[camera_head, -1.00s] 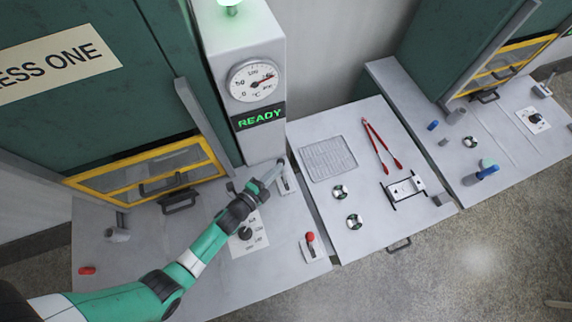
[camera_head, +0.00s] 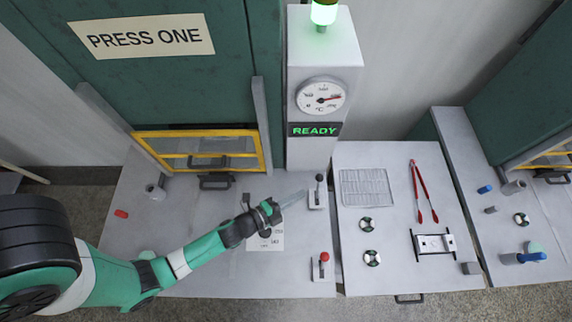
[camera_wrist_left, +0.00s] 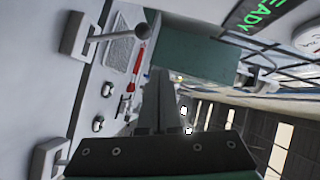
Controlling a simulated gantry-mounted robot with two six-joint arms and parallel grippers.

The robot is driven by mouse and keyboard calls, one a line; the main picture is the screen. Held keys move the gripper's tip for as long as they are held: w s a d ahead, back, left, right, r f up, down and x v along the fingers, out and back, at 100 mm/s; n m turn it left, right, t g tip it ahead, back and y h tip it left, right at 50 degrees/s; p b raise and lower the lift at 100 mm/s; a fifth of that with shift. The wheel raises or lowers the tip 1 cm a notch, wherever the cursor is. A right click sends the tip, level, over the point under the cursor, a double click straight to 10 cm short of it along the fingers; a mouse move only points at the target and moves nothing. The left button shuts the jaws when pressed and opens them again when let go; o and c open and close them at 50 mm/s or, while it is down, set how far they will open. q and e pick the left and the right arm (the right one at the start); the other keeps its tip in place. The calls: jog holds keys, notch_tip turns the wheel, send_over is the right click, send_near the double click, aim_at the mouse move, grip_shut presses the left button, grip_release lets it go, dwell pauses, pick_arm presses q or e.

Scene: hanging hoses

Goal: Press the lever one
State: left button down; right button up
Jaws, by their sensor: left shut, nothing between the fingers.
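Press one, the green cabinet with a "PRESS ONE" sign (camera_head: 142,37), stands at the left in the head view. A dark-knobbed lever (camera_head: 319,191) stands upright on a small pale base on its bench. It also shows at the upper left of the left wrist view (camera_wrist_left: 112,34). A red-knobbed lever (camera_head: 323,264) stands nearer the bench's front edge. My left gripper (camera_head: 299,195) is shut and empty, its tips just left of the dark-knobbed lever and apart from it. Its fingers also show in the left wrist view (camera_wrist_left: 166,90). My right gripper is out of view.
A pillar carries a dial (camera_head: 321,96), a lit READY display (camera_head: 315,129) and a green lamp (camera_head: 323,12). A dark knob sits on a label plate (camera_head: 266,238) under my arm. The right-hand bench holds a wire rack (camera_head: 366,188) and red tongs (camera_head: 422,192).

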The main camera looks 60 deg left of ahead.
pick_arm(q)
jog(key=s, duration=0.2)
jog(key=s+r, duration=0.1)
jog(key=s, duration=0.1)
jog(key=shift+r+p, duration=0.1)
jog(key=shift+p, duration=0.3)
